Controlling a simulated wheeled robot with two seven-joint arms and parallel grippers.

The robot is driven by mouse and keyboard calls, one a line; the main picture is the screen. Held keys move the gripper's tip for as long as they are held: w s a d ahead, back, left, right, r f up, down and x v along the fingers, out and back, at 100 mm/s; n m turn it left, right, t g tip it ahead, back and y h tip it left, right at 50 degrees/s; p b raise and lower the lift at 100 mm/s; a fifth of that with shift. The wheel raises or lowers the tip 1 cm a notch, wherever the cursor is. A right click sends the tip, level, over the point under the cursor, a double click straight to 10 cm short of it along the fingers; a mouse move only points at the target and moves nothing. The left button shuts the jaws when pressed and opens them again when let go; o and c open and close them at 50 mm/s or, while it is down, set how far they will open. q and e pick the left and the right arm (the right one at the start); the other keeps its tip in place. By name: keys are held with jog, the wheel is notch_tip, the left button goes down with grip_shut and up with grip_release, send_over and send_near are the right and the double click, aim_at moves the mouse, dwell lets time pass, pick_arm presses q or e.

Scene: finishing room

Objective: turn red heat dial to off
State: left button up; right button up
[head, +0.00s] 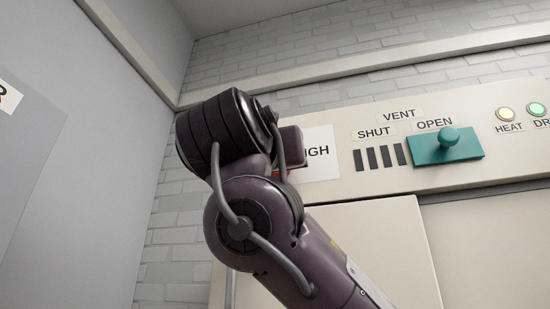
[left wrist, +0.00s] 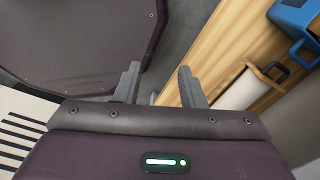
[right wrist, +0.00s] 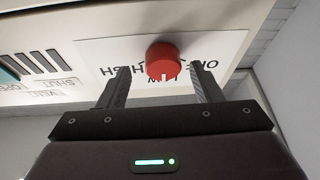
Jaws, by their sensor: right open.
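The red heat dial (right wrist: 163,62) is in the right wrist view, on a white plate (right wrist: 205,45) with upside-down lettering, partly covered. My right gripper (right wrist: 163,80) is open, with one finger on each side of the dial in the picture. I cannot tell whether the fingers touch it. In the head view my right arm hides most of the dial; a sliver of red (head: 279,172) shows beside the "HIGH" lettering. My left gripper (left wrist: 158,75) is open and empty in the left wrist view, away from the panel.
A teal vent slider (head: 447,147) is on the panel right of the dial, at "OPEN". Heat (head: 505,114) and another round lamp (head: 537,109) are further right.

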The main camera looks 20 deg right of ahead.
jog(key=shift+w+d+r, duration=0.2)
jog(key=shift+w+d, duration=0.05)
jog(key=shift+w, duration=0.4)
jog(key=c, duration=0.5)
jog(key=shift+w, duration=0.1)
jog(key=c, duration=0.5)
pick_arm(q)
jog(key=shift+w+d+r, duration=0.1)
jog(key=shift+w+r, duration=0.1)
jog(key=shift+w, duration=0.65)
jog(key=shift+w+r, duration=0.2)
jog(key=shift+w, duration=0.65)
pick_arm(e)
jog(key=shift+s+d+r+n+y, duration=0.1)
jog(key=shift+n+y, duration=1.1)
jog(key=shift+n, duration=1.45)
jog(key=shift+s+d+r+n+y, duration=0.15)
jog(key=shift+n+y, duration=1.05)
jog(key=shift+n, duration=1.4)
jog(key=shift+d+r+n+y, duration=0.1)
jog(key=shift+n+y, duration=1.1)
jog(key=shift+n, duration=1.45)
